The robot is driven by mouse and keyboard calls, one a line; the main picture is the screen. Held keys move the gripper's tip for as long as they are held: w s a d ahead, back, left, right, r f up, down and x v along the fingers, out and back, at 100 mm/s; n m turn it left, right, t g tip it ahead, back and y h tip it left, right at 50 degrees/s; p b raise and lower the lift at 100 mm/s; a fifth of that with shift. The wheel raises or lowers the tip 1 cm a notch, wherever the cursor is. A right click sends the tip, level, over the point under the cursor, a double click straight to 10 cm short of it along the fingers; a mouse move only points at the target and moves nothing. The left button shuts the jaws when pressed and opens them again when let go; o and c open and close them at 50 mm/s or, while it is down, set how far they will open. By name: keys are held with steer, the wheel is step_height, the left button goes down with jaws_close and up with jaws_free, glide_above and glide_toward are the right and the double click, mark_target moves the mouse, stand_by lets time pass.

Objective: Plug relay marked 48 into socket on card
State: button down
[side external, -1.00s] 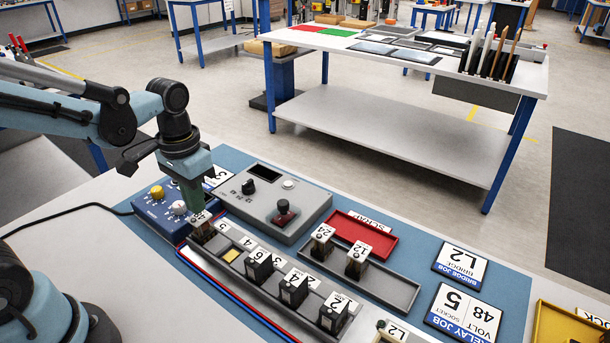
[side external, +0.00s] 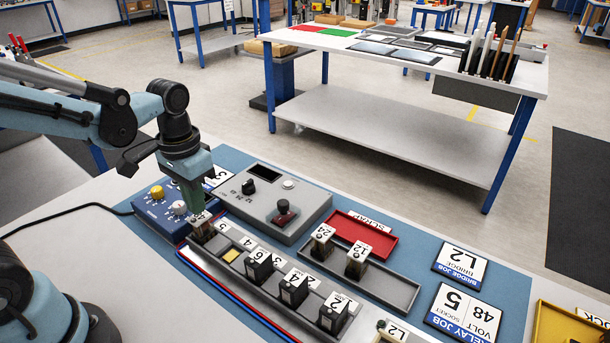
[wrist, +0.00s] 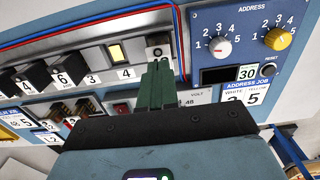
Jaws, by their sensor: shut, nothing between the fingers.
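A relay (side external: 202,232) with a white top label stands upright at the far left end of the grey socket rail (side external: 266,294). In the wrist view, its label (wrist: 157,46) shows a dark ring; the number below is partly covered by my fingers and looks like 48. My gripper (side external: 196,210) is shut and empty, with its green fingertips right at the relay's top; I cannot tell whether they touch it. The job card (side external: 465,313) on the right reads 48 volt, socket 5. How deep the relay sits is hidden.
Two relays marked 24 and 12 (side external: 357,262) stand in a grey tray (side external: 398,297). A red scrap tray (side external: 378,246), a grey test box (side external: 270,205) and a blue address box (side external: 158,209) are nearby.

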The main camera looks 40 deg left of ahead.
steer(key=shift+f, duration=0.8)
steer(key=shift+r, duration=0.1)
stand_by(0.5)
steer(key=shift+r, duration=3.45)
steer(key=t, duration=0.1)
steer(key=d+t, duration=0.1)
steer(key=t, duration=0.1)
steer(key=shift+s+f, duration=0.15)
steer(key=shift+s, duration=0.15)
steer(key=t, duration=0.2)
steer(key=d+t, duration=0.1)
steer(key=t, duration=0.1)
